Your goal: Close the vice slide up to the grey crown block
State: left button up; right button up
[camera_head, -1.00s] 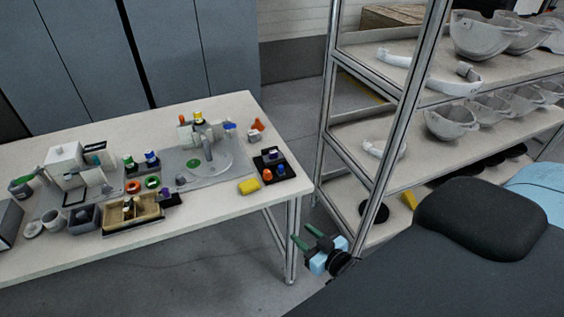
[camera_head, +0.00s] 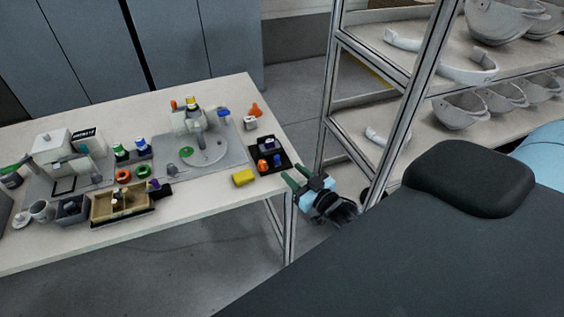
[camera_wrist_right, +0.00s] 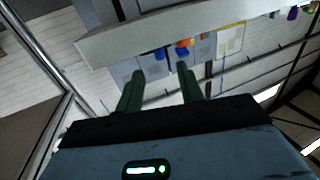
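My right gripper (camera_head: 294,177) is in front of the table's right end, beside the shelf post. Its two green fingers are apart and empty, and they also show in the right wrist view (camera_wrist_right: 159,82). On the table, a fixture with a pale upright block (camera_head: 182,121) stands on a grey plate (camera_head: 233,157) with a round disc. A whitish block-shaped unit (camera_head: 52,143) stands at the table's left. The vice slide and the grey crown block are too small for me to tell which parts they are. My left gripper is out of view.
A metal-framed shelf (camera_head: 402,110) with helmet shells stands at the right, close to my right arm.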

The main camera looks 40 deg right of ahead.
aim_at(282, 169)
jog(key=shift+w+a, duration=0.15)
jog(key=shift+w, duration=1.4)
jog(key=shift+w+a, duration=0.1)
jog(key=shift+w, duration=1.45)
grip_shut()
